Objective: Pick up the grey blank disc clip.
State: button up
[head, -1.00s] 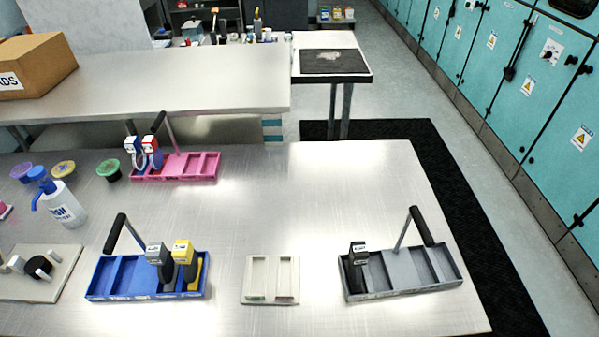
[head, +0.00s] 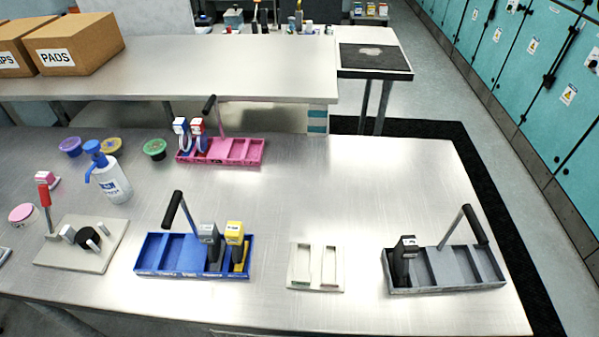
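A dark grey clip (head: 209,245) with a grey top stands upright in the blue tray (head: 160,274), next to a yellow-topped clip (head: 234,243). A black clip (head: 404,262) stands upright in the left part of the grey tray (head: 445,287). No clip can be surely told as the grey blank disc clip, as the labels are too small to read. My gripper is not in view.
A pale two-slot block (head: 316,285) lies between the trays. A pink tray (head: 250,162) with blue and red clips stands behind. At left are a pump bottle (head: 114,182), small tubs (head: 154,149) and a fixture plate (head: 75,262). The table's right part behind the grey tray is clear.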

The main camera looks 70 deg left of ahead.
aim_at(208, 234)
jog(key=k, duration=2.45)
jog(key=u, duration=1.35)
jog(key=i, duration=1.5)
jog(key=u, duration=0.1)
